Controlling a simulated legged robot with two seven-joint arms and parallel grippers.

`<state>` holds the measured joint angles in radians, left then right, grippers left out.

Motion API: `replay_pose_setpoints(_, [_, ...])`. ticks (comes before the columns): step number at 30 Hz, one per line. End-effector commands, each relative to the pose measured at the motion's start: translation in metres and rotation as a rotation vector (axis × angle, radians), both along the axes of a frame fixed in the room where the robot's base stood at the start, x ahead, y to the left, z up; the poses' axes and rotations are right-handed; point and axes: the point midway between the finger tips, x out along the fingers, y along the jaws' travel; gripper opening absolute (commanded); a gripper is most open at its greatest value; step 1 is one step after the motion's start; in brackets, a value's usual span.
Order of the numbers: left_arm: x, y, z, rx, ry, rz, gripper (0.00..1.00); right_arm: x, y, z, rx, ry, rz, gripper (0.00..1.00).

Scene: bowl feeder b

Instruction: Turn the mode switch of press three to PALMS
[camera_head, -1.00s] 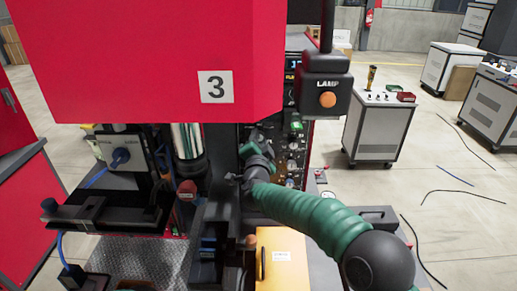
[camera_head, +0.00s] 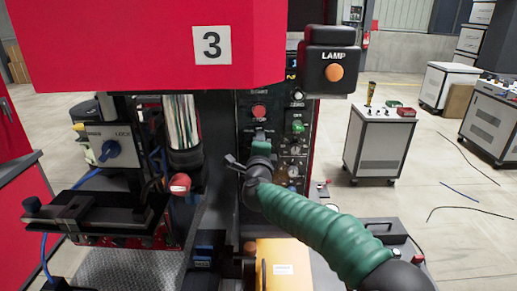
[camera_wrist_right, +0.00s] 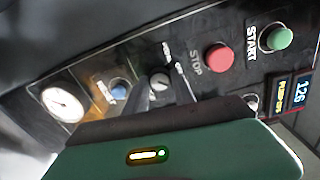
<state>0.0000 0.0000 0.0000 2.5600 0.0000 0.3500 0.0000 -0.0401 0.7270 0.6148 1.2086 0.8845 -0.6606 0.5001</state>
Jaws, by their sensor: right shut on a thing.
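My right gripper (camera_head: 260,140), at the end of the green-sleeved arm, is at this panel, just below the red button. In the right wrist view, its dark fingers (camera_wrist_right: 160,95) are shut around a small pale rotary switch (camera_wrist_right: 160,80). The switch's small labels are too blurred to read, and the fingers hide part of it. My left gripper is not in view.
Near the switch are the red STOP button (camera_wrist_right: 217,57), the green START button (camera_wrist_right: 277,38), a blue button (camera_wrist_right: 119,90) and a gauge (camera_wrist_right: 62,104). The LAMP box (camera_head: 333,70) juts out above the panel. A yellow box (camera_head: 283,270) stands below the arm.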

Motion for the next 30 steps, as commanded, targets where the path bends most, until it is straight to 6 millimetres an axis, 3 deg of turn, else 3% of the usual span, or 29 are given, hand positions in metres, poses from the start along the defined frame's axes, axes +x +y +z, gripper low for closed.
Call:
replay_pose_setpoints(1, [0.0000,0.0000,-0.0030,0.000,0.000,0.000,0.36,0.0002,0.0005,-0.0076,0.013,0.011,0.001,0.00])
replay_pose_setpoints(18, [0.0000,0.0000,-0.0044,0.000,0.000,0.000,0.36,0.0003,0.0008,-0.0088,0.042,0.015,0.002,0.00])
replay_pose_setpoints(19, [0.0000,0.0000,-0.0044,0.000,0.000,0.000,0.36,0.0003,0.0008,-0.0089,0.042,0.015,0.003,0.34])
replay_pose_setpoints(21, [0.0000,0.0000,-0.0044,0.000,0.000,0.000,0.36,0.0003,0.0008,-0.0084,0.042,0.014,0.003,0.43])
replay_pose_setpoints(23, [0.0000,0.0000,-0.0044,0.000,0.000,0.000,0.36,0.0003,0.0006,-0.0073,0.041,0.012,0.001,0.51])
replay_pose_setpoints(30, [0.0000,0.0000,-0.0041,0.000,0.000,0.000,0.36,0.0000,0.0003,-0.0039,0.041,0.007,0.001,0.52])
